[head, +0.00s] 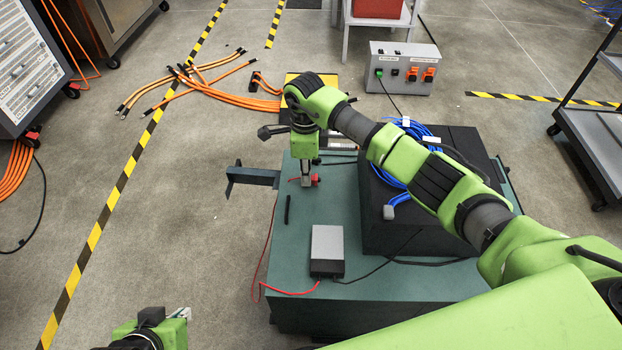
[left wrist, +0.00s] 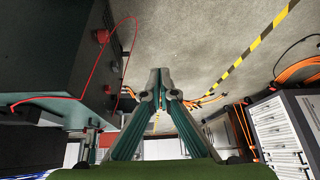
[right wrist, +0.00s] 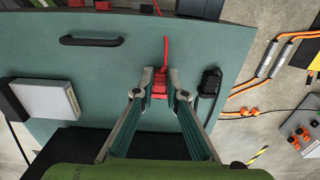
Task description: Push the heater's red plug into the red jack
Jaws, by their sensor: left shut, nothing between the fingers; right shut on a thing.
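The red plug (right wrist: 162,74) is between the fingertips of my right gripper (right wrist: 159,92), its red lead running away toward the top of the right wrist view. In the head view my right gripper (head: 306,183) is low over the green bench top (head: 290,240), with a red block (head: 315,180), apparently the red jack, close at its right. The fingers hide the contact, so I cannot tell how deep the plug sits. A grey box with a black end (head: 327,246), apparently the heater, has red and black leads. My left gripper (left wrist: 160,92) is shut and empty, off the bench.
A black case with coiled blue cable (head: 425,140) stands on the bench's right side under my right arm. A black bar handle (right wrist: 91,41) and a black connector (right wrist: 208,85) are near the right gripper. A grey control box (head: 402,70) stands behind.

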